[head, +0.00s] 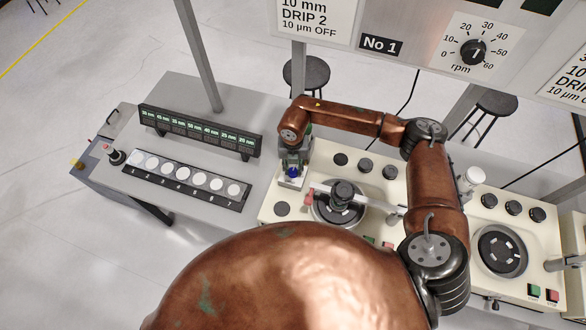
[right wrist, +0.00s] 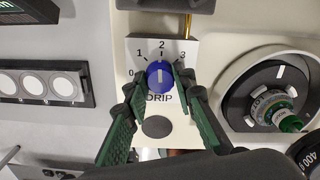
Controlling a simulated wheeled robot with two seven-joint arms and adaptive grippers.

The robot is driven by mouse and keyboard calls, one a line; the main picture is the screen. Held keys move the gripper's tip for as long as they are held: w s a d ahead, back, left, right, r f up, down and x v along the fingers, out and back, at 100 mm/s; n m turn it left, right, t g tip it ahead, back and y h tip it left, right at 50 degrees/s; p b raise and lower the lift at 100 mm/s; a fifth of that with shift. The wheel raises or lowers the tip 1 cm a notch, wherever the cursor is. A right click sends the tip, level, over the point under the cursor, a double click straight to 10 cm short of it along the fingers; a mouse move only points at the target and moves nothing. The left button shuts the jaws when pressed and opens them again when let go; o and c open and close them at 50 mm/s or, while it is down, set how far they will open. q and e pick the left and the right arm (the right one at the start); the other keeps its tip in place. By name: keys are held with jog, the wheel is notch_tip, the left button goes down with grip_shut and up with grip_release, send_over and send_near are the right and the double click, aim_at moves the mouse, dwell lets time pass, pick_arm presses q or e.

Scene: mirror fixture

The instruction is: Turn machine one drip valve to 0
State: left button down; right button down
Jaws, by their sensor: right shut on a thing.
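The drip valve is a blue knob (right wrist: 160,75) on a white scale plate (right wrist: 191,46) marked 0, 1, 2 and 3. Its white line looks upright, toward the 2. My right gripper (right wrist: 157,78) has its green fingers on both sides of the knob and is shut on it. In the head view the right gripper (head: 292,160) reaches down over the blue knob (head: 293,173) at the left end of the cream machine (head: 271,212). The panel above carries the No 1 label (head: 381,44). My left gripper is not in view.
A polishing wheel (head: 325,213) with a holder on it stands just right of the valve. Black knobs (head: 365,165) line the machine's back. A sample strip (head: 190,180) and a display rack (head: 200,133) lie left on the grey table (head: 185,92). A second wheel (head: 502,251) is farther right.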

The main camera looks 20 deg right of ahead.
jog(key=shift+s+a+f+n+b, duration=0.1)
jog(key=shift+f+n+b, duration=0.1)
jog(key=shift+n+b, duration=0.55)
jog(key=n+b, duration=0.6)
jog(key=n, duration=0.1)
jog(key=shift+b, duration=0.35)
jog(key=n+b, duration=0.4)
jog(key=n, duration=0.1)
jog(key=shift+n, duration=0.25)
jog(key=shift+r+n+b, duration=0.15)
jog(key=shift+n+b, duration=0.9)
jog(key=shift+n, duration=0.35)
jog(key=c, duration=1.6)
grip_release()
jog(key=shift+r, duration=0.1)
